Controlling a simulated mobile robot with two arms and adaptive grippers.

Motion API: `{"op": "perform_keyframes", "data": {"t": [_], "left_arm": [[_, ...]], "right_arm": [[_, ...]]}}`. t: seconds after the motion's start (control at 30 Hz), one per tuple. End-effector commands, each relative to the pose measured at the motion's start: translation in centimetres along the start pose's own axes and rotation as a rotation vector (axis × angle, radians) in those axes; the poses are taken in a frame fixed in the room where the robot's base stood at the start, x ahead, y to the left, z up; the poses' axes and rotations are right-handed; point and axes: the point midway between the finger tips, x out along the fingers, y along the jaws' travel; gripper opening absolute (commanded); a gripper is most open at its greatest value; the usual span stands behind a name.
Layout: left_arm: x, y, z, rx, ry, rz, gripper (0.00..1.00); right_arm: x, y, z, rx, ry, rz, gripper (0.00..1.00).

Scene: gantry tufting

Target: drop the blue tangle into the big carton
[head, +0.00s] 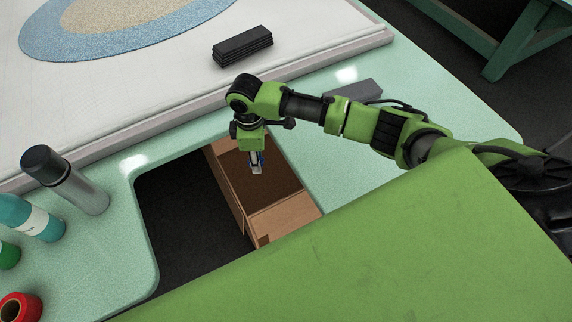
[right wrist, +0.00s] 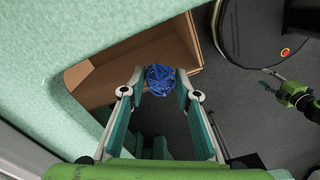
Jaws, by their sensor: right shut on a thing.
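The blue tangle (right wrist: 160,80) is a small ball of blue yarn. My right gripper (right wrist: 161,90) is shut on it, with one finger on each side. In the head view my right gripper (head: 257,170) points down over the opening of the big carton (head: 284,216), and only a trace of blue shows there. The brown open carton stands low in the table's cut-out; its wall also shows behind the tangle in the right wrist view (right wrist: 178,42). My left gripper (right wrist: 268,80) appears small at the right of the wrist view, its fingers apart and empty.
The pale green table (head: 330,150) surrounds the cut-out. A grey-black flask (head: 75,185), a teal bottle (head: 30,218) and a red spool (head: 20,307) stand at the left. Black slabs (head: 243,48) lie on the white frame. A grey block (head: 355,90) lies behind my right arm.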

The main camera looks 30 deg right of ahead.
Motion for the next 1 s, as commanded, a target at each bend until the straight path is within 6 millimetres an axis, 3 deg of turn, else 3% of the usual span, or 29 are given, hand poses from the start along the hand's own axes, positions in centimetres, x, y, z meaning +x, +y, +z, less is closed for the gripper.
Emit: {"op": "perform_keyframes", "data": {"t": [0.1, 0.37, 0.8, 1.0], "left_arm": [[0.2, -0.3, 0.4, 0.001, -0.005, -0.003, 0.40], [1.2, -0.3, 1.1, 0.002, -0.014, -0.004, 0.40], [6.1, -0.3, 1.6, 0.001, -0.015, -0.004, 0.40], [6.8, -0.3, 1.7, 0.000, -0.015, -0.004, 0.40]], "right_arm": [[2.0, 0.0, 0.1, -0.078, 0.000, -0.001, 0.21], [3.6, 0.1, 0.1, -0.119, 0.002, 0.001, 0.21], [8.1, 0.1, 0.1, -0.118, 0.002, 0.002, 0.21], [8.7, 0.1, 0.1, -0.118, 0.002, 0.002, 0.21]]}}
